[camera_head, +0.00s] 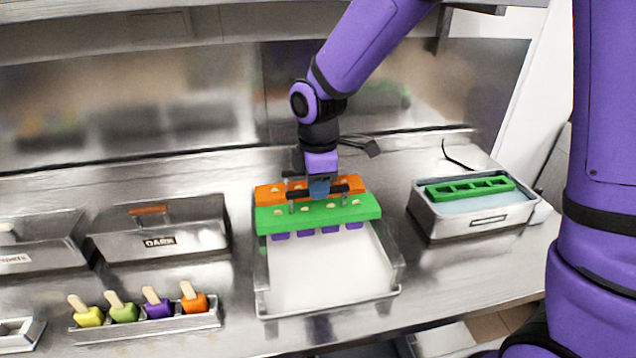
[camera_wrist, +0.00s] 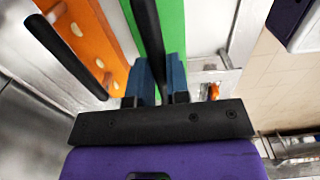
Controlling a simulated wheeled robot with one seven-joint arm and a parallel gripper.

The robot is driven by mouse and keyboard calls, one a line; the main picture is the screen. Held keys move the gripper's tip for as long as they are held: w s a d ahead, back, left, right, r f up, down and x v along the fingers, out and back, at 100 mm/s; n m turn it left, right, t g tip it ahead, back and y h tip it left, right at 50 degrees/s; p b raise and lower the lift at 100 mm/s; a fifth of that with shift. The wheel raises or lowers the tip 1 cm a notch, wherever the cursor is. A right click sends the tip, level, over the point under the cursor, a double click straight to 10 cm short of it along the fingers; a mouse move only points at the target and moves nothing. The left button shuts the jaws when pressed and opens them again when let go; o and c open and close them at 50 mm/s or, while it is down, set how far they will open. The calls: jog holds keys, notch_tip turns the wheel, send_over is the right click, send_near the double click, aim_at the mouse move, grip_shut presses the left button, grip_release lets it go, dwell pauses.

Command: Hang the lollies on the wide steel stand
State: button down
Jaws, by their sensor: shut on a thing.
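My gripper (camera_head: 319,190) is shut on the black handle bar (camera_wrist: 149,40) of the green lolly holder (camera_head: 350,208); its blue fingertips (camera_wrist: 158,82) sit either side of the bar in the wrist view. Several purple lollies (camera_head: 304,232) hang under the green holder, with stick ends showing on its top. The wide steel stand (camera_head: 398,270) is a low frame around a white floor. The green holder is over its back part; I cannot tell whether it touches the rails. An orange holder (camera_head: 268,194) with its own handle lies just behind, partly hidden by my gripper and the green holder.
A steel bath (camera_head: 470,215) with an empty green rack (camera_head: 470,188) stands right. A lidded box marked DARK (camera_head: 160,243) stands left. In front of it, a small steel rack (camera_head: 150,328) holds several coloured lollies, sticks up. The stand's front part is clear.

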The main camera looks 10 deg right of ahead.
jog(key=shift+f, duration=0.75)
dwell(0.8)
jog(key=c, duration=1)
grip_release()
notch_tip(320, 180, up, 10)
jog(key=shift+r, duration=0.4)
